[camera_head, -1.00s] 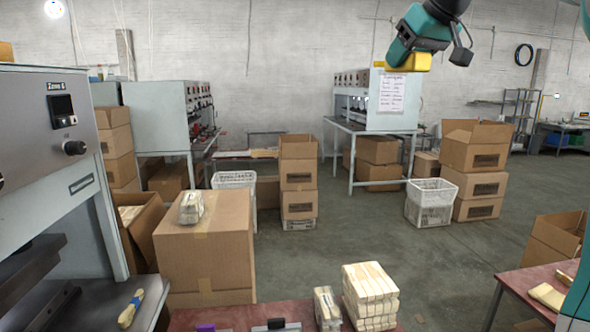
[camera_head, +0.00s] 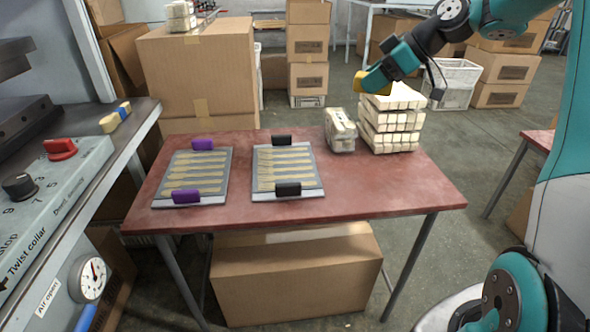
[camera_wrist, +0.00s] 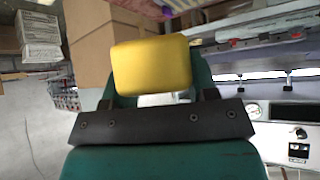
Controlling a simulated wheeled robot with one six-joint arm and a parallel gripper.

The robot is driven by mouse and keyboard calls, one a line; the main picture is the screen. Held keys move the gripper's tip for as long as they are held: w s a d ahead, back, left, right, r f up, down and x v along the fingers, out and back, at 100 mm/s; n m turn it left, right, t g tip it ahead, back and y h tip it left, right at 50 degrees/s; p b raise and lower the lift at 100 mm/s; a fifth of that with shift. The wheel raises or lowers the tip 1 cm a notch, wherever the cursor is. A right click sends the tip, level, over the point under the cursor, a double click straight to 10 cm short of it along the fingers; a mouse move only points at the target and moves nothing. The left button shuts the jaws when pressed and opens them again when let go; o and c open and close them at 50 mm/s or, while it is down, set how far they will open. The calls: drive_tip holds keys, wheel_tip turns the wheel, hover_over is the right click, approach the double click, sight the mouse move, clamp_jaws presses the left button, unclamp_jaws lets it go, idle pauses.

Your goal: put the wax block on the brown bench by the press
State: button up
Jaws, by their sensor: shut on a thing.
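The wax block (camera_wrist: 152,68) is a yellow, rounded block. My gripper (camera_wrist: 153,85) is shut on it, and it fills the space between the fingers in the wrist view. In the head view my gripper (camera_head: 368,84) holds the block (camera_head: 360,86) in the air, in front of or beside the stacked pale bundles. The brown bench (camera_head: 390,195) is a reddish-brown table in the middle, below and nearer than the block. The press (camera_head: 50,165) stands along the left edge, with a red knob, a black knob and a gauge.
Two trays of wooden sticks, one with purple clips (camera_head: 200,178) and one with black clips (camera_head: 287,172), lie on the bench. A small bundle (camera_head: 340,130) and a tall stack (camera_head: 392,130) stand at its back right. The bench's front right is bare. A carton (camera_head: 295,280) sits underneath.

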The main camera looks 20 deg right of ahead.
drive_tip(key=b, duration=0.4)
hover_over(361, 184)
drive_tip(key=a, duration=0.2)
drive_tip(key=shift+n, duration=0.3)
wheel_tip(361, 184, down, 21)
drive_tip(key=shift+s, duration=0.1)
drive_tip(key=shift+f, duration=2.3)
drive_tip(key=shift+f+b, duration=0.2)
drive_tip(key=shift+b, duration=0.15)
drive_tip(key=o, duration=1)
drive_tip(key=shift+c, duration=0.2)
